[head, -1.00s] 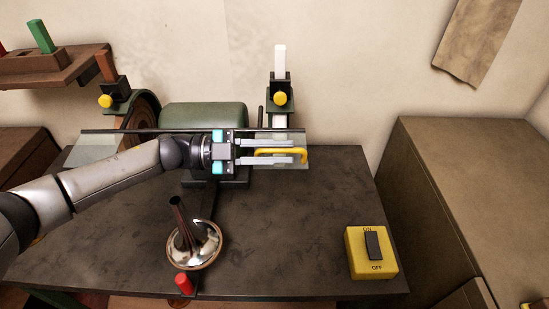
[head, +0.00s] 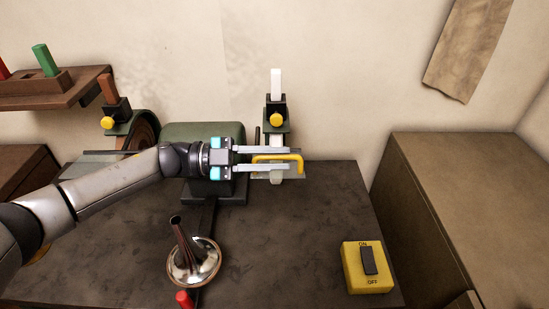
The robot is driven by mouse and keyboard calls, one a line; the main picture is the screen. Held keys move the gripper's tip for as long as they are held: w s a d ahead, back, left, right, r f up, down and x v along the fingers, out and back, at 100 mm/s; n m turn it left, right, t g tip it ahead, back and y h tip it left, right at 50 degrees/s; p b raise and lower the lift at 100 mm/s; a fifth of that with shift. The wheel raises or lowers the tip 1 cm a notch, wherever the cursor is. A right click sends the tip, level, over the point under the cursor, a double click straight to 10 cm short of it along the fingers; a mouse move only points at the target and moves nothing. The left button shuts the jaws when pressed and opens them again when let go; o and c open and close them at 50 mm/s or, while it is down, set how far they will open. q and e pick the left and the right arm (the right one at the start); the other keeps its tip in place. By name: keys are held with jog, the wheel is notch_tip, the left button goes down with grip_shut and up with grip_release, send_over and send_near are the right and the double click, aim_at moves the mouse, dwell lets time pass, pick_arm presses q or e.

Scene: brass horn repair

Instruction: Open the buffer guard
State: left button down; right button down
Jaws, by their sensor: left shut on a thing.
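The buffer guard's yellow handle (head: 301,164) is at the centre right in the head view. My left gripper (head: 287,160) comes in from the left and is shut on this handle, with one finger above and one below. The guard's clear panel is mostly hidden behind my gripper and arm. My right gripper is out of view.
A brass horn bell (head: 195,262) stands on the dark bench (head: 310,230) by a red peg (head: 184,299). A yellow ON/OFF switch box (head: 353,272) is at the front right. A brown cabinet (head: 455,175) stands to the right. The bench between bell and switch is clear.

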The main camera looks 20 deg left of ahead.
pick_arm(q)
jog(key=shift+w+a, duration=0.2)
jog(key=shift+w, duration=0.05)
jog(key=c, duration=0.9)
grip_release()
jog(key=shift+f, duration=0.15)
jog(key=b+v, duration=0.4)
jog(key=v, duration=1.1)
jog(key=shift+s+b, duration=0.1)
jog(key=shift+b, duration=0.2)
